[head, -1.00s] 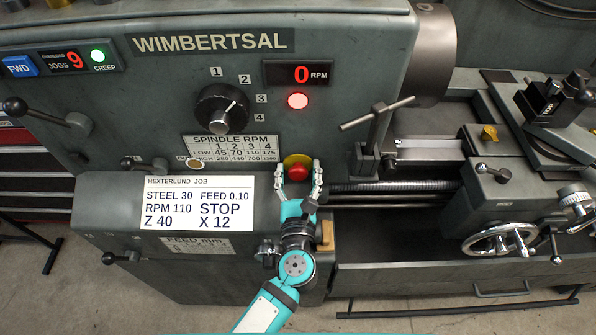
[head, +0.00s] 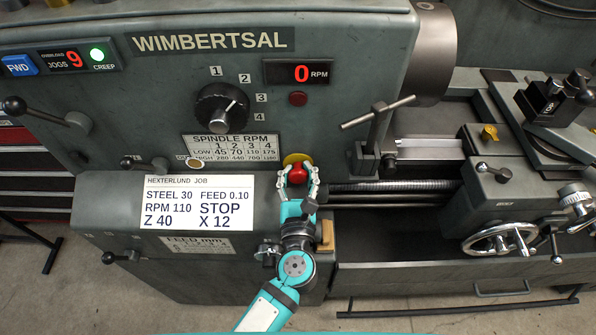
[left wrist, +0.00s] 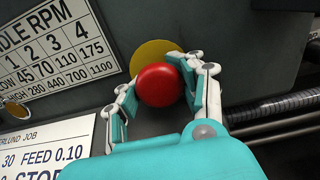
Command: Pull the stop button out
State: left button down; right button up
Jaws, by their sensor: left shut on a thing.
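My left gripper (head: 297,178) is shut on the button, one finger at each side. In the left wrist view its fingers (left wrist: 160,92) flank the dome. The button's stem is hidden. The red lamp (head: 298,99) under the RPM display is dark. My right gripper is not in view.
A job card (head: 199,203) is on the panel left of the gripper. A chuck key (head: 377,118) with a T-handle stands to the right. The RPM display (head: 297,74) reads 0.

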pick_arm(q)
jog(key=shift+s+d+f, duration=0.15)
jog(key=shift+s+f, duration=0.1)
jog(key=shift+f, duration=0.05)
jog(key=c, duration=1.3)
grip_release()
jog(key=shift+s, duration=0.1)
jog(key=o, duration=0.5)
jog(key=shift+s+r, duration=0.35)
jog(key=shift+s, duration=0.15)
jog(key=shift+o, duration=0.2)
jog(key=shift+w+f, duration=0.1)
jog(key=shift+w, duration=0.15)
jog(key=s, duration=1.2)
